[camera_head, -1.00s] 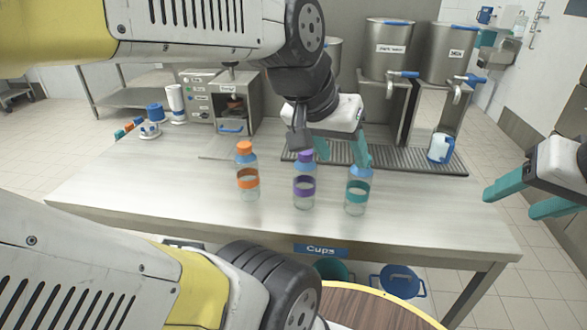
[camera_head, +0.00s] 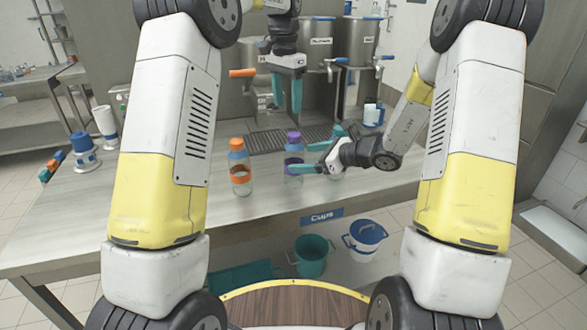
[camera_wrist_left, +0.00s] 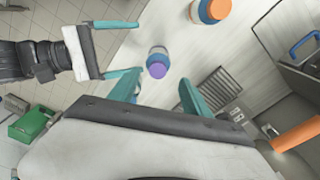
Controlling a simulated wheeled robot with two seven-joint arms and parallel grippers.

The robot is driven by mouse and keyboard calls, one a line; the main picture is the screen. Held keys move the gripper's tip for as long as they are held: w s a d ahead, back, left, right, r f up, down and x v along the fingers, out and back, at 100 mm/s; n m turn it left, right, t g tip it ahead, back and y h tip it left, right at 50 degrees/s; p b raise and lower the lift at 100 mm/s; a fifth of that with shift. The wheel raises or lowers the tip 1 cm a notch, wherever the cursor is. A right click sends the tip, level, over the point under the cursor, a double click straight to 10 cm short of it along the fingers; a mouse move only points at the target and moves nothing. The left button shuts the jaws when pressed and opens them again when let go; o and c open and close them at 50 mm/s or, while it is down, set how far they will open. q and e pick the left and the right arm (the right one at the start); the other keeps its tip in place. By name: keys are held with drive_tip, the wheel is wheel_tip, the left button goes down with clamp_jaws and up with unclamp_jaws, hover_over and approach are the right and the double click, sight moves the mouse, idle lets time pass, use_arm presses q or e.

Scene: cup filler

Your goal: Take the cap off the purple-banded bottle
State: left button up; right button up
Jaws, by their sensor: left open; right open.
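The purple-banded bottle (camera_head: 293,166) stands upright on the steel table with its purple cap (camera_head: 293,137) on. My left gripper (camera_head: 287,108) is open and empty, pointing down above the bottle. In the left wrist view the purple cap (camera_wrist_left: 157,69) shows beyond the gap between its teal fingers. My right gripper (camera_head: 301,158) is open and reaches sideways from the right, its fingertips close to the bottle. The left wrist view shows this gripper (camera_wrist_left: 138,47) beside the bottle; I cannot tell whether it touches.
The orange-banded bottle (camera_head: 240,176) stands to the left. Another bottle (camera_head: 335,176) stands to the right, partly hidden by my right gripper. Steel dispensers (camera_head: 357,42) stand behind a drip grate (camera_head: 268,142).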

use_arm(q)
drive_tip(key=shift+w+d+f+m, duration=0.2)
drive_tip(key=shift+w+d+f, duration=0.3)
drive_tip(key=shift+f, duration=0.15)
drive_tip(key=shift+w+d+f+m, duration=0.2)
drive_tip(key=shift+w+d+f, duration=0.3)
drive_tip(key=shift+f, duration=0.1)
use_arm(e)
drive_tip(key=shift+w+a+f+m+t+h, duration=0.2)
drive_tip(key=shift+w+a+f+m, duration=0.35)
drive_tip(key=shift+w+f, duration=0.65)
drive_tip(key=shift+w+a+f+m+t+h, duration=0.1)
drive_tip(key=shift+w+a+f+m+t, duration=0.45)
drive_tip(key=shift+w+f, duration=0.7)
drive_tip(key=shift+w+a+f+m+t+h, duration=0.1)
drive_tip(key=shift+w+a+f+m, duration=0.3)
drive_tip(key=shift+w+a+f, duration=0.6)
drive_tip(key=shift+w+d+f, duration=0.15)
drive_tip(key=shift+w+d, duration=0.05)
drive_tip(key=shift+d, duration=0.05)
clamp_jaws()
